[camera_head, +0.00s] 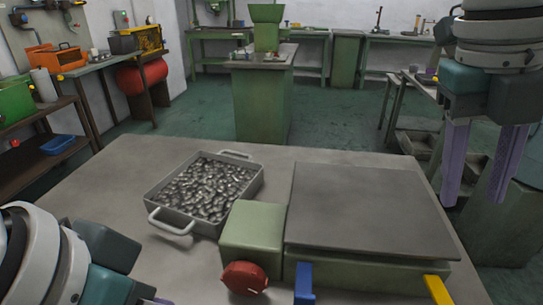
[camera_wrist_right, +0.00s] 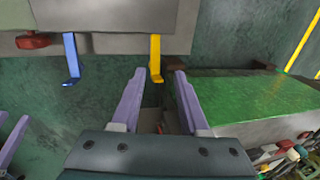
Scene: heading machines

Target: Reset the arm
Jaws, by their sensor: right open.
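My right gripper (camera_head: 474,203) hangs at the right of the head view, with two purple fingers apart and nothing between them. In the right wrist view the same gripper (camera_wrist_right: 160,75) is open and empty, its fingertips near the machine's yellow lever (camera_wrist_right: 156,58). My left arm (camera_head: 50,265) enters at the lower left of the head view. Its gripper is mostly cut off by the frame, so its jaws cannot be judged. Purple finger parts (camera_wrist_right: 12,142) also show at the left edge of the right wrist view.
A grey table holds a metal tray (camera_head: 163,228) of small metal parts and a green machine (camera_head: 252,232) with a flat grey top, red knob (camera_head: 244,278), blue lever (camera_head: 304,284) and yellow lever (camera_head: 438,290). A green-topped bench (camera_wrist_right: 255,95) lies right of the right gripper in the wrist view.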

